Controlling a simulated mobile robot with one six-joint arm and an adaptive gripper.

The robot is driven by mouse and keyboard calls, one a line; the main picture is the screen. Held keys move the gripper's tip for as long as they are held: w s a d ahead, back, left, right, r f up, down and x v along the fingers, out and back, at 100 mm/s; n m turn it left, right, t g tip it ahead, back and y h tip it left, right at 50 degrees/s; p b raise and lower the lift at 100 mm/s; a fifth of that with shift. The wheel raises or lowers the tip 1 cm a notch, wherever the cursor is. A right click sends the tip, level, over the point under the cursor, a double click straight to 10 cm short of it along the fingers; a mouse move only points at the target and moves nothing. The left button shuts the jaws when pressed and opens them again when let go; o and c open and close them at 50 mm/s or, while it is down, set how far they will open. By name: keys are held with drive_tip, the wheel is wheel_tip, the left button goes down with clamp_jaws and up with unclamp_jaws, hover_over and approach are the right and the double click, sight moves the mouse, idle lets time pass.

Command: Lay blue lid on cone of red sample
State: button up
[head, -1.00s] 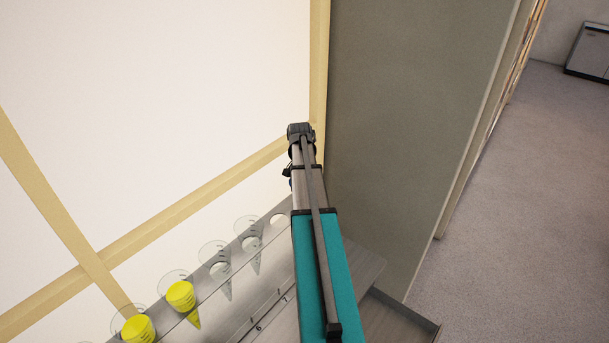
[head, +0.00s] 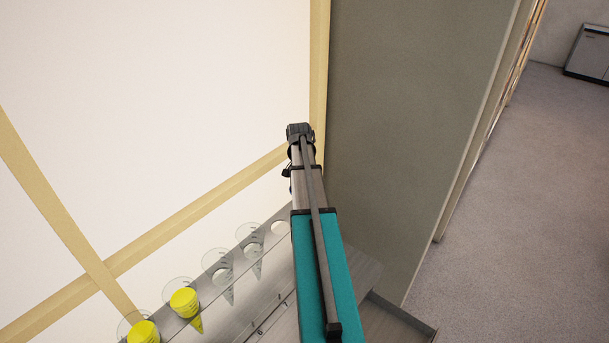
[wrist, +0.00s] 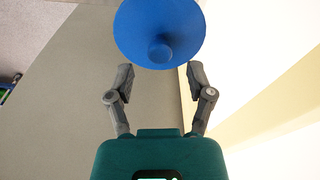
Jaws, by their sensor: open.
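The blue lid (wrist: 160,22) shows in the wrist view at the top centre, a round disc with a small knob facing my gripper. My gripper (wrist: 160,72) is open, its two fingers apart on either side below the knob. The lid appears just beyond the fingertips, with a gap between each finger and the knob. What bears the lid cannot be seen. In the head view my arm hides the gripper and lid. No red sample shows in either view.
A grey rack (head: 222,322) at the lower left of the head view holds clear empty cones (head: 218,265) and cones with yellow content (head: 185,302). A pale, beige-framed wall stands behind it. A grey-green panel (head: 415,120) stands right of my arm. Open floor (head: 530,200) lies farther right.

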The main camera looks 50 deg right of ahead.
wheel_tip(320, 180, up, 8)
drive_tip(key=a+p, duration=0.1)
drive_tip(key=p, duration=0.7)
drive_tip(key=shift+s+r, duration=0.15)
drive_tip(key=shift+r, duration=0.1)
idle(0.6)
drive_tip(key=w+a+n, duration=0.2)
drive_tip(key=a+n, duration=0.2)
drive_tip(key=a, duration=1.1)
drive_tip(key=s+a+n, duration=0.2)
drive_tip(key=a+n, duration=0.1)
drive_tip(key=a, duration=0.8)
drive_tip(key=s+a+n+y, duration=0.1)
drive_tip(key=s+a+n, duration=0.2)
drive_tip(key=a, duration=0.8)
drive_tip(key=s+a+n, duration=0.2)
drive_tip(key=a+n, duration=0.2)
drive_tip(key=a, duration=0.7)
drive_tip(key=shift+s+n, duration=0.3)
drive_tip(key=shift+n, duration=0.1)
drive_tip(key=shift+f, duration=0.15)
